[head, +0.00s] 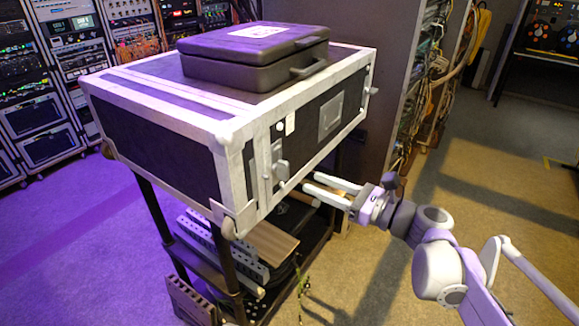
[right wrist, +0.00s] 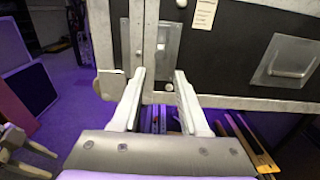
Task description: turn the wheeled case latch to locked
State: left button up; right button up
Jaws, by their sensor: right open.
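The large black case with pale metal edges (head: 160,145) rests on a dark frame in the head view. Its latch (head: 281,168) is a grey knob on a metal plate at the left of the front face; it also shows in the right wrist view (right wrist: 163,45). Whether the latch is locked I cannot tell. My right gripper (head: 306,191) is open and empty, its fingers pointing at the case's lower front, right of and below the latch in the head view. In the right wrist view the fingertips (right wrist: 159,75) stand apart below the latch. My left gripper is not identifiable.
A closed dark box (head: 255,60) lies on top of the case. A recessed plate (head: 331,115) sits farther right on its front. Slotted strips (head: 205,240) and a shelf are below. A cable rack (head: 425,85) stands behind; floor at right is mostly clear.

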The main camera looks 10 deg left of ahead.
aim_at(288, 172)
jog(key=p+x, duration=0.1)
jog(key=x, duration=0.8)
jog(key=shift+a, duration=0.1)
jog(key=shift+c, duration=0.3)
jog(key=shift+w+f, duration=0.1)
jog(key=shift+f, duration=0.05)
grip_shut()
